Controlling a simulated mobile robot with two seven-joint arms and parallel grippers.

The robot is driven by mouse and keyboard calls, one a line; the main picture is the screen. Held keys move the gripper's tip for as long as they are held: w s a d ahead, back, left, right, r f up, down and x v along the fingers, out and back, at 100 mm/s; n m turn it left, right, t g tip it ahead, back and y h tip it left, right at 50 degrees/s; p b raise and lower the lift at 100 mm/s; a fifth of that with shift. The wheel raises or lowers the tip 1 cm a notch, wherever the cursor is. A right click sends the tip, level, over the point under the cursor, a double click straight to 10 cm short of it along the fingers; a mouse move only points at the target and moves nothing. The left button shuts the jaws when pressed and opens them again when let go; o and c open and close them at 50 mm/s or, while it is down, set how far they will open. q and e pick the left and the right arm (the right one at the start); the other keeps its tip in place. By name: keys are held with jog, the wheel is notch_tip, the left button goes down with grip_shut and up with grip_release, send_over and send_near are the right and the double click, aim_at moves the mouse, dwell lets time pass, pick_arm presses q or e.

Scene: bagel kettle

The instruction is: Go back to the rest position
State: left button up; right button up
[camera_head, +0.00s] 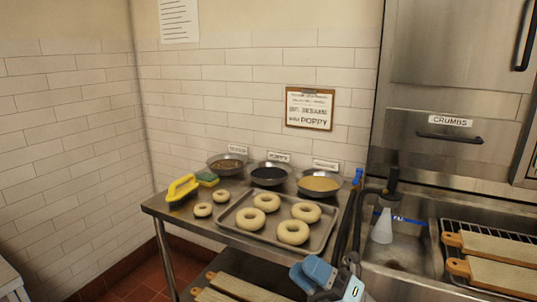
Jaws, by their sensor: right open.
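My right gripper (333,276) shows at the bottom centre of the head view, its blue-and-grey fingers apart with nothing seen between them. It is in front of the near edge of the steel table (190,222), close to the tray's front right corner in the picture. The metal tray (262,229) holds several pale bagels (293,232). Two smaller dough rings (203,209) lie on the table left of the tray. My left gripper is not in view.
Three bowls, one of dark seeds (268,174), stand along the wall. A yellow tool (182,188) and a sponge (207,179) lie at the left. A sink (400,252) with a sprayer (383,225) and wooden boards (495,248) is at right. Boards lie on the lower shelf.

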jog(key=s+d+f+m+t+h, duration=0.2)
jog(key=d+f+m+t+h, duration=0.15)
jog(key=f+m+h, duration=0.6)
jog(key=s+d+f+m+t+h, duration=0.25)
jog(key=f+m+t+h, duration=0.3)
jog(key=m, duration=0.75)
jog(key=s+d+f+m+g+h, duration=0.25)
jog(key=s+f+m, duration=0.25)
jog(key=s+f, duration=0.25)
jog(key=s+d+f+m+g+h, duration=0.2)
jog(key=s+f+m+g, duration=0.25)
jog(key=s+f, duration=0.3)
pick_arm(q)
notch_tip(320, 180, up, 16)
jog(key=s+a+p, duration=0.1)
jog(key=p, duration=2.2)
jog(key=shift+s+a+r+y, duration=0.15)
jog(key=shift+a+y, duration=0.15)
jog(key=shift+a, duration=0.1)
pick_arm(e)
notch_tip(320, 180, up, 16)
jog(key=d, duration=0.2)
jog(key=shift+s+r+m, duration=0.2)
jog(key=shift+s+m, duration=0.2)
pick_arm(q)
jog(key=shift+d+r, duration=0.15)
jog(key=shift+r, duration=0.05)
